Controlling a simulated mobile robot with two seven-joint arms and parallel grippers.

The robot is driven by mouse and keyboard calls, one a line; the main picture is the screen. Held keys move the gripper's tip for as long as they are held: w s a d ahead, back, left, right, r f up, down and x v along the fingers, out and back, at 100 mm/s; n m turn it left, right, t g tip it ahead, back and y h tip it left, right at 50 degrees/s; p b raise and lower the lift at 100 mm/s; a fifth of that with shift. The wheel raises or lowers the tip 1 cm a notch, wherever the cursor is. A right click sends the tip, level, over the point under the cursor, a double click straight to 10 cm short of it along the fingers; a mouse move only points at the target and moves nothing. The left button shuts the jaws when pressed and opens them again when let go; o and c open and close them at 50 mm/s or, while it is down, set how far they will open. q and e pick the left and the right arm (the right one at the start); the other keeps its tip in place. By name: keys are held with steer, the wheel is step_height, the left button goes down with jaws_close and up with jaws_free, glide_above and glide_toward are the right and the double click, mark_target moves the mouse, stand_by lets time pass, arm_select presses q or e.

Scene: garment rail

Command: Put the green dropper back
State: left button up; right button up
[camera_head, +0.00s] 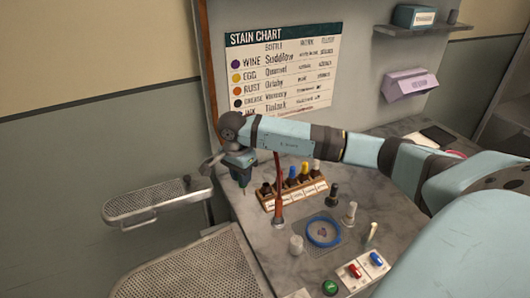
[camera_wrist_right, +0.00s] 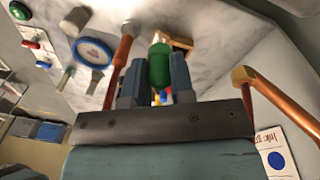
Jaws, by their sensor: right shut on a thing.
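My right gripper (camera_head: 240,166) is above the back left of the marble counter, just left of the dropper rack (camera_head: 283,207). In the right wrist view it is shut on the green dropper (camera_wrist_right: 159,64), whose rounded green top shows between the fingers. In the head view the dropper is mostly hidden by the gripper. My left gripper is not in view.
A reddish upright rod (camera_head: 278,190) stands in front of the rack. A perforated shelf (camera_head: 125,207) is left. A stain chart (camera_head: 283,70) hangs behind.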

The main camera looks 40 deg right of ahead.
steer(key=w+d+m, duration=0.3)
steer(key=d+m, duration=0.7)
steer(key=d, duration=0.2)
steer(key=shift+m+t+y, duration=0.3)
steer(key=shift+m+t, duration=0.1)
steer(key=shift+m, duration=0.3)
steer(key=f, duration=0.1)
steer(key=f+b, duration=0.1)
steer(key=f, duration=0.1)
steer(key=f+b, duration=0.1)
steer(key=shift+s+d+f, duration=0.1)
steer(key=shift+d+f, duration=0.15)
steer(key=shift+f, duration=0.15)
steer(key=shift+f+b, duration=0.1)
steer(key=shift+b, duration=0.2)
steer(key=shift+f, duration=0.25)
steer(key=shift+f+b, duration=0.55)
steer(key=shift+b, duration=0.1)
steer(key=shift+f, duration=0.15)
steer(key=shift+f+b, duration=0.75)
steer(key=shift+f, duration=0.2)
